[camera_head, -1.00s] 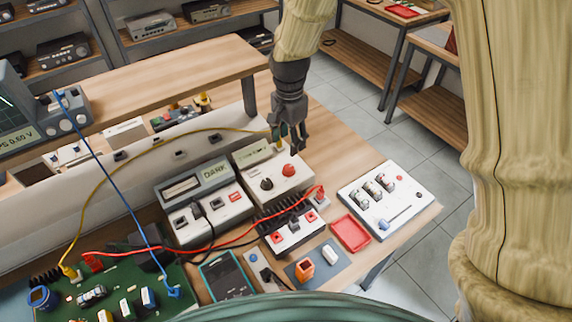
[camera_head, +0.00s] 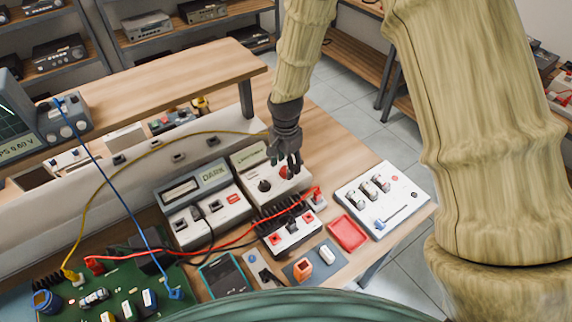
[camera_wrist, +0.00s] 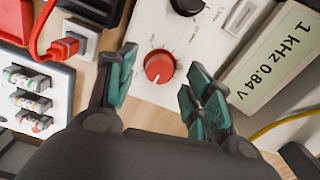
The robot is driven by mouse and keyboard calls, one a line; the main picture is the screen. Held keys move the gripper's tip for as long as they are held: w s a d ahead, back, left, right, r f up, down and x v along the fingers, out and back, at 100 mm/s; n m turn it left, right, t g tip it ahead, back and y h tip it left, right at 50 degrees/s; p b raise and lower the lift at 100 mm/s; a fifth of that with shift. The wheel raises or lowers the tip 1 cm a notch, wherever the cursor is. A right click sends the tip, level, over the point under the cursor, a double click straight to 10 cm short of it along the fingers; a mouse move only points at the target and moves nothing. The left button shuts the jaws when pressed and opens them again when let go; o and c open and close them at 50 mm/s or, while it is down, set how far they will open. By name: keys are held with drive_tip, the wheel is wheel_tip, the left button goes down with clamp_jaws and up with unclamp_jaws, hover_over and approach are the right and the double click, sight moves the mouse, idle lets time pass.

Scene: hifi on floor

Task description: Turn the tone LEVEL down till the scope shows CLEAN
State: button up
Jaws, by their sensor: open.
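The white tone box (camera_head: 246,158) stands on the bench; its display in the wrist view reads 1 kHz 0.84 V (camera_wrist: 278,52). Its red knob (camera_wrist: 159,66) and black knob (camera_wrist: 187,3) face the wrist camera. My gripper (camera_head: 285,170) is open above the box. In the wrist view, its teal-padded fingers (camera_wrist: 162,68) stand on either side of the red knob, with visible gaps. In the head view the fingers partly hide this knob.
A red tray (camera_head: 348,233) and a white panel (camera_head: 398,205) lie to the right. A yellow cable (camera_head: 140,146) runs behind, and a red cable (camera_head: 205,247) crosses in front.

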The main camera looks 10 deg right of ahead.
drive_tip(key=shift+f, duration=0.85)
drive_tip(key=c, duration=1)
